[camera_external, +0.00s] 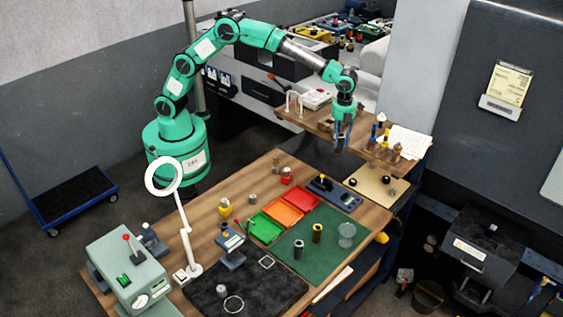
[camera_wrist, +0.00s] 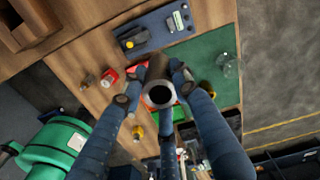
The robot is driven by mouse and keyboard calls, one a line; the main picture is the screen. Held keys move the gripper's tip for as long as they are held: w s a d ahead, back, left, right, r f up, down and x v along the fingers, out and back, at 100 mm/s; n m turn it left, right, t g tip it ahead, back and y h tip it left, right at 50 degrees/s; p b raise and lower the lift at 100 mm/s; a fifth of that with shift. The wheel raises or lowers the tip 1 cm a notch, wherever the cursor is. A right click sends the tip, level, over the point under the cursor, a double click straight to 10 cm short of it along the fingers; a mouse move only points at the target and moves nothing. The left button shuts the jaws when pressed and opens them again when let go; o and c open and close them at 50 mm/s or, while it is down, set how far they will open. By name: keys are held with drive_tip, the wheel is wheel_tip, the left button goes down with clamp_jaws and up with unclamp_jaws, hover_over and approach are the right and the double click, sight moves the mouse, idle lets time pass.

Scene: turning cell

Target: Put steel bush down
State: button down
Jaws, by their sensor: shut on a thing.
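The steel bush (camera_wrist: 159,92) is a grey metal cylinder with a dark bore, seen end-on in the wrist view. My gripper (camera_wrist: 156,84) has its blue fingers shut around it. In the external view my gripper (camera_external: 341,138) points down, raised near the far edge of the wooden bench (camera_external: 208,208); the bush is hard to make out there between the fingers. In the wrist view the bench lies below the bush with clear space between.
A green mat (camera_external: 322,262) carries a grey cylinder (camera_external: 298,249), a brass cylinder (camera_external: 317,233) and a glass dish (camera_external: 346,232). Red (camera_external: 304,195), orange (camera_external: 283,212) and green (camera_external: 262,229) trays adjoin it. A ring lamp (camera_external: 188,245) stands near the black mat (camera_external: 270,291). A raised shelf (camera_external: 318,121) stands behind.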

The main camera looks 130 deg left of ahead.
drive_tip(key=s+a+r+n+p, duration=0.1)
drive_tip(key=s+a+r+n, duration=0.1)
drive_tip(key=a, duration=0.8)
drive_tip(key=s+a+r+n+p, duration=0.1)
drive_tip(key=s+a+r+n, duration=0.1)
drive_tip(key=a, duration=0.8)
drive_tip(key=s+a+r+n, duration=0.2)
drive_tip(key=s+a, duration=0.4)
drive_tip(key=a, duration=0.4)
drive_tip(key=shift+a+r+p, duration=0.4)
drive_tip(key=shift+r, duration=0.4)
drive_tip(key=shift+f, duration=0.1)
wheel_tip(320, 180, down, 6)
drive_tip(key=shift+p, duration=0.3)
drive_tip(key=shift+f, duration=1.9)
drive_tip(key=shift+f, duration=0.1)
